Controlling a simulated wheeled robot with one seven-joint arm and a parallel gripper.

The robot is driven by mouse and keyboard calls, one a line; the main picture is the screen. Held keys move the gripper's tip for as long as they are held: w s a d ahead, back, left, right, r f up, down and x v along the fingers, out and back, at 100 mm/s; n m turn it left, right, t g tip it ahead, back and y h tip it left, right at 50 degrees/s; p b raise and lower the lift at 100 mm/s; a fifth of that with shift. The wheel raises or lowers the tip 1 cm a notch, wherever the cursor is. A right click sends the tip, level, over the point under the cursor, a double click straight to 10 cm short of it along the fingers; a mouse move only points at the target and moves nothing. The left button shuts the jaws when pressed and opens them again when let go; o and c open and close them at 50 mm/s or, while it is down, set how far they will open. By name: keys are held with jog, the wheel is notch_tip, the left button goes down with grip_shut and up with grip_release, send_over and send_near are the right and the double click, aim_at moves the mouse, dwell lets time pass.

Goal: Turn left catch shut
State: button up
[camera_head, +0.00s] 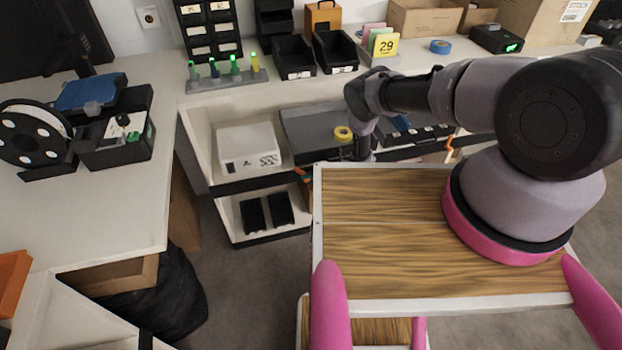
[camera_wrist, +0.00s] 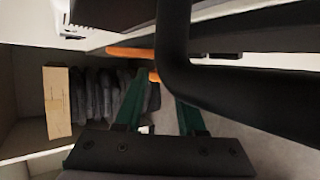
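A grey case (camera_head: 308,128) lies on the shelf under the bench, a yellow tape roll (camera_head: 343,133) on its lid. The left catch (camera_head: 301,174), orange, juts at a slant from the case's front. Another orange catch (camera_head: 449,145) shows at the right. In the wrist view an orange bar (camera_wrist: 130,52) sticks out sideways, with a small orange tip (camera_wrist: 154,76) below it near my fingertips. My gripper (camera_wrist: 162,90) has its green fingers apart, with nothing clearly held. A black handle (camera_wrist: 175,55) crosses close in front and hides part of the right finger. In the head view my wrist hides the gripper.
A white box (camera_head: 248,148) stands left of the case. Two black items (camera_head: 267,211) lie on the lower shelf. My wood-topped base is close in front of the shelf. In the wrist view a wooden block (camera_wrist: 57,102) and dark grey bags (camera_wrist: 95,95) lie below left.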

jog(key=shift+o, duration=1)
jog(key=v, duration=1)
jog(key=shift+d+r, duration=0.2)
jog(key=shift+d, duration=0.15)
jog(key=shift+s, duration=0.1)
